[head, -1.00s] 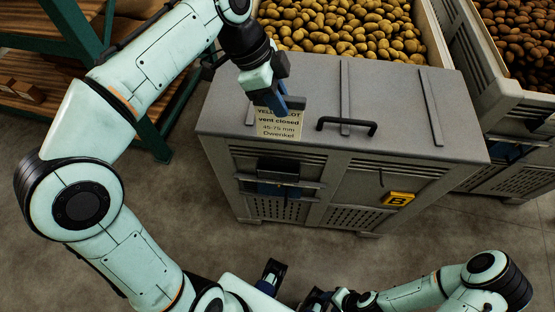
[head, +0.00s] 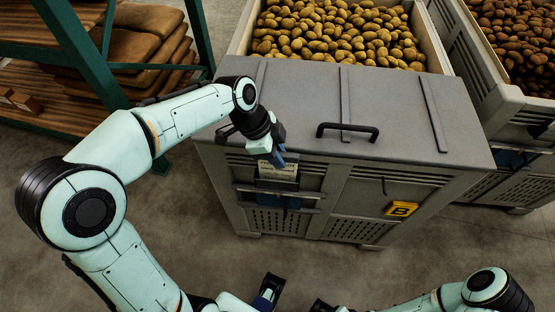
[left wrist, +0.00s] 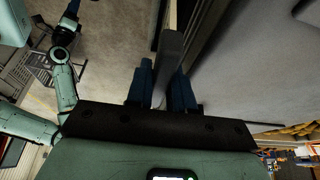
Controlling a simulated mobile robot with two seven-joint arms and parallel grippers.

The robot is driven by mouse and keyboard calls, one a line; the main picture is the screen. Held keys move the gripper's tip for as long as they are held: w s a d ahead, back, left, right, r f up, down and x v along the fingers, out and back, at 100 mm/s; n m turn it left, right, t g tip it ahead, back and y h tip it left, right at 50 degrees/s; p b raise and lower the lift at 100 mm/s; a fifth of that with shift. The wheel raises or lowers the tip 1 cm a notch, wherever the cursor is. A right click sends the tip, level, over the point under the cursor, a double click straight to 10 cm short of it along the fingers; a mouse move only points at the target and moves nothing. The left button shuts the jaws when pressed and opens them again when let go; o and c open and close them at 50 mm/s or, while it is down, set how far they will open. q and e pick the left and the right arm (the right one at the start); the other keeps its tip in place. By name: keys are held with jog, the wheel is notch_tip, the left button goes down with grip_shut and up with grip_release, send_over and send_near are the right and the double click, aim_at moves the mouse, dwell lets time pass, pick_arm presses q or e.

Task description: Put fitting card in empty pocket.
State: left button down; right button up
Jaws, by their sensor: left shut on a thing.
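My left gripper (head: 279,158) is shut on a pale printed card (head: 278,171) at the front of the grey crate (head: 225,135). The card hangs below the fingers, its face toward the head camera, over the upper left of the crate front. The pocket area (head: 282,187) there is partly hidden behind the card, and I cannot tell whether the card touches it. In the left wrist view the card (left wrist: 169,62) shows nearly edge-on between the blue fingers (left wrist: 163,90). My right arm (head: 450,297) is low at the right; its jaw opening is unclear.
The crate lid has a black handle (head: 347,130), and a yellow B tag (head: 401,209) is on the front. Light potatoes (head: 335,32) lie behind, with a second crate (head: 478,95) of darker potatoes at right. A green shelf (head: 85,65) with sacks stands left. Floor in front is clear.

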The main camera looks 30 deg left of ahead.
pick_arm(q)
jog(key=shift+f, duration=1.25)
jog(key=c, duration=1)
grip_release()
jog(key=shift+f, duration=0.1)
jog(key=shift+r, duration=0.2)
jog(key=p+v, duration=0.1)
jog(key=v, duration=1.1)
jog(key=shift+f, duration=0.1)
